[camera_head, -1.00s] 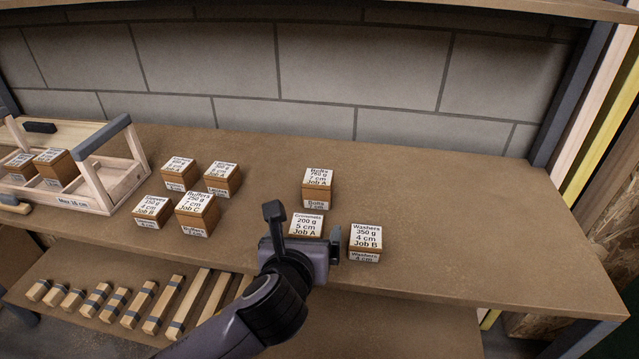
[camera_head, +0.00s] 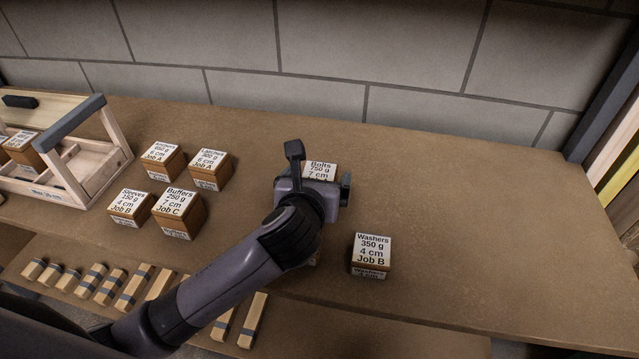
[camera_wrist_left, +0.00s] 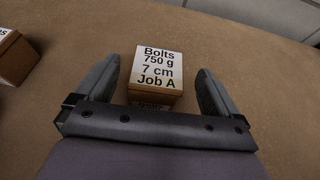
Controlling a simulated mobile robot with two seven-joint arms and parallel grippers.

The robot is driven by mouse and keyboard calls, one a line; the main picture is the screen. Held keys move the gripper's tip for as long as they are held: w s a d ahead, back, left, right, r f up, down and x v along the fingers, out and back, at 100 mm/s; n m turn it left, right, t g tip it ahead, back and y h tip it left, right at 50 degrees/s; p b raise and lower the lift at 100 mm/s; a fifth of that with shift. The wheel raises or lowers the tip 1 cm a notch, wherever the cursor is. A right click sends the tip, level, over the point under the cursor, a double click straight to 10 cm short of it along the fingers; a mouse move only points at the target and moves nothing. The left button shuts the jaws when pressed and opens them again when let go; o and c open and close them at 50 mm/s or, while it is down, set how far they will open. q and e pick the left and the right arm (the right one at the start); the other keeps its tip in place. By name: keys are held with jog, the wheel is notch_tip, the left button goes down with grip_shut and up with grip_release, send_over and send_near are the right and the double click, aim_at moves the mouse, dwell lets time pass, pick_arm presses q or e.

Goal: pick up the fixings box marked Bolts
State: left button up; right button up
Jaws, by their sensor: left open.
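The fixings box marked Bolts (camera_head: 321,168) stands on the shelf, partly hidden behind my left gripper (camera_head: 318,180) in the head view. Its white top label reads 750 g, 7 cm, Job A, and it also shows in the left wrist view (camera_wrist_left: 156,68). In the wrist view my left gripper (camera_wrist_left: 158,88) is open, with one finger to each side of the box. Gaps show between the fingers and the box, and the near part of the box lies between them. My right gripper is not in view.
The Washers box (camera_head: 371,254) stands to the right and nearer. The Buffers box (camera_head: 178,212), Sleeves box (camera_head: 130,207) and two more boxes stand left. A wooden carrier (camera_head: 85,170) stands at far left. The shelf's right side is clear. Wooden bars (camera_head: 115,288) lie on the lower shelf.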

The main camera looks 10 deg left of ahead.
aim_at(320, 170)
pick_arm(q)
jog(key=shift+x, duration=1.65)
jog(key=shift+a, duration=0.1)
jog(key=c, duration=1.3)
jog(key=shift+r, duration=0.1)
jog(key=c, duration=0.4)
